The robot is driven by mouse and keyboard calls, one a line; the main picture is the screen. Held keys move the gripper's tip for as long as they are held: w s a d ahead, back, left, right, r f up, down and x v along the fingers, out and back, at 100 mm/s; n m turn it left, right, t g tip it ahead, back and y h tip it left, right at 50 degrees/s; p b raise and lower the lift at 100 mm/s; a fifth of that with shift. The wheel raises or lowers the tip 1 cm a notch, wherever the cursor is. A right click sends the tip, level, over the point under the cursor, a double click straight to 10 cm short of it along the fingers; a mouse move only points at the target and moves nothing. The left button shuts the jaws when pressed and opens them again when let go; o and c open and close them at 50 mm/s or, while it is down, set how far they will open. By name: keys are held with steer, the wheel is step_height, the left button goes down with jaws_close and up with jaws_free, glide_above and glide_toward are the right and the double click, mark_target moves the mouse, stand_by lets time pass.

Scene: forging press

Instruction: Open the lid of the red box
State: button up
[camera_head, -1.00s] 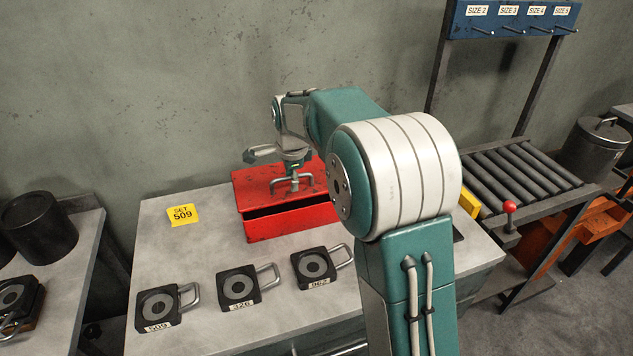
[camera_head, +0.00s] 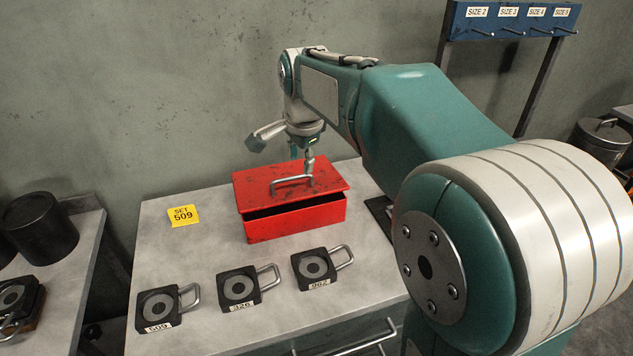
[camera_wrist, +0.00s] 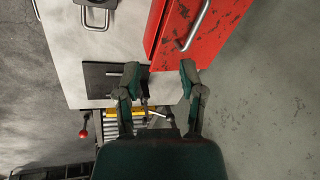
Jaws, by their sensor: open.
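The red box (camera_head: 298,223) stands on the grey table. Its scuffed red lid (camera_head: 327,181) lies over it, with a dark gap under the lid's front edge. A grey bar handle (camera_head: 291,183) is on top of the lid. My gripper (camera_head: 309,162) is over the lid, just behind the right end of the handle; whether it touches is unclear. In the wrist view my gripper (camera_wrist: 160,76) has its two fingers spread with nothing between them. There the red lid (camera_wrist: 215,30) and its handle (camera_wrist: 195,25) lie above and right of the fingertips, outside the jaws.
Several black tagged blocks with looped handles, including one marked 326 (camera_head: 238,287), lie in front of the box. A yellow SET 509 card (camera_head: 183,215) is to its left. The wall (camera_head: 150,90) is close behind. Bare table (camera_head: 205,245) shows left of the box.

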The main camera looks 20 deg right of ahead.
steer(key=s+r+n+t, duration=0.1)
steer(key=s+n, duration=0.4)
steer(key=s, duration=0.4)
steer(key=shift+s, duration=0.35)
steer(key=shift+r, duration=0.1)
